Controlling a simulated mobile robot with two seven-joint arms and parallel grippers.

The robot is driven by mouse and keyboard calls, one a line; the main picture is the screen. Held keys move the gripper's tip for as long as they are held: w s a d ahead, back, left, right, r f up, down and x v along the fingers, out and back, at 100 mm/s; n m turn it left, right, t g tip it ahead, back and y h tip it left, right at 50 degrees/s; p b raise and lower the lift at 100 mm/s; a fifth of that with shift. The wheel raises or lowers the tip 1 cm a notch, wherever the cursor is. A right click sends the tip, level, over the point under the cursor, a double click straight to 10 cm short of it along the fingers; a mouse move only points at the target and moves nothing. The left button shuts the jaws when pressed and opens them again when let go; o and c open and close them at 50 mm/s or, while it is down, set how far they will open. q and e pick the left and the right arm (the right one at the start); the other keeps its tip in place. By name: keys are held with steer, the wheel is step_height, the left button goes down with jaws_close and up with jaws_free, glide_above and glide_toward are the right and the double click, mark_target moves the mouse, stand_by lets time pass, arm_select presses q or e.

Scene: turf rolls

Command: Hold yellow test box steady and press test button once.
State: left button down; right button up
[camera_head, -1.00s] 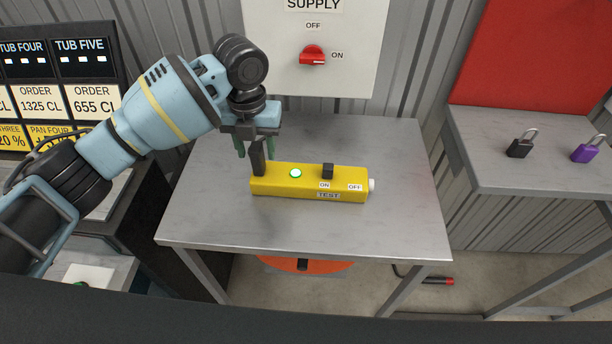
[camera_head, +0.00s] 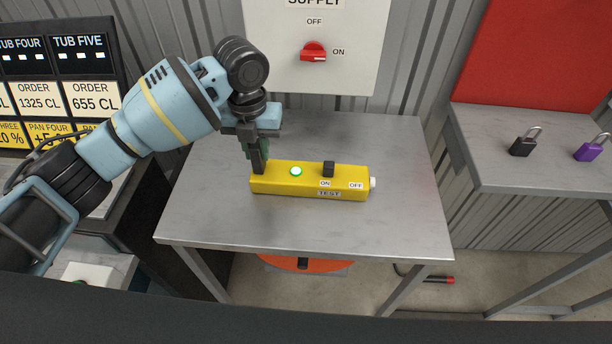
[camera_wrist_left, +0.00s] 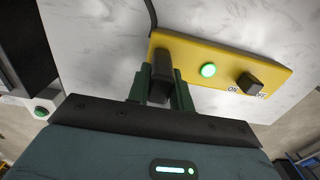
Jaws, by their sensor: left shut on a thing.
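The yellow test box (camera_head: 285,186) lies on the grey metal table. It bears a glowing green round button or lamp (camera_head: 296,171), a black switch (camera_head: 328,169) between ON and OFF labels, and a white knob (camera_head: 372,183) on its right end. My left gripper (camera_head: 258,160) is shut on the dark upright post at the box's left end. In the left wrist view, the green fingers pinch this post (camera_wrist_left: 160,68) from both sides, and the green light (camera_wrist_left: 208,70) stays clear of them. My right gripper is not in view.
The table (camera_head: 300,235) is otherwise bare around the box. A supply panel (camera_head: 350,75) with a red rotary switch (camera_head: 314,51) stands behind. A side table at right holds a black padlock (camera_head: 522,146) and a purple padlock (camera_head: 590,152). An orange round object (camera_head: 285,263) lies below.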

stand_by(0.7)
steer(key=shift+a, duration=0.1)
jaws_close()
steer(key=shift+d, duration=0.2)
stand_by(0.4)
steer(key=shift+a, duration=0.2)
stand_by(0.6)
